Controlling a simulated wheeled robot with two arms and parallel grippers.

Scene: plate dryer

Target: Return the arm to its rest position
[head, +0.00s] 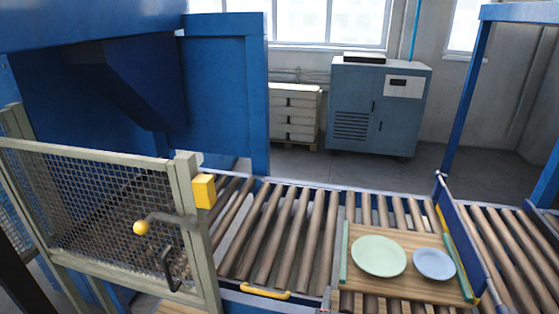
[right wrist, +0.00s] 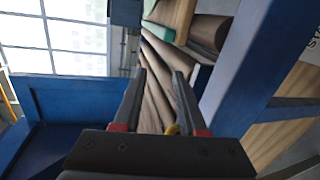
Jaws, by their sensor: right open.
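My right gripper (right wrist: 160,75) shows in the right wrist view, with its two dark fingers apart and nothing between the tips. Brown rollers (right wrist: 155,105) lie beyond the fingers. I cannot make out either gripper in the head view. My left gripper is not in view. In the head view a pale green plate (head: 378,256) and a smaller pale blue plate (head: 434,264) lie side by side on a wooden tray (head: 400,286) on the roller conveyor (head: 283,232).
A blue post (head: 467,95) rises at right. A blue-grey cabinet (head: 375,105) stands behind. In the wrist view, a blue beam (right wrist: 238,75) is close on the gripper's right.

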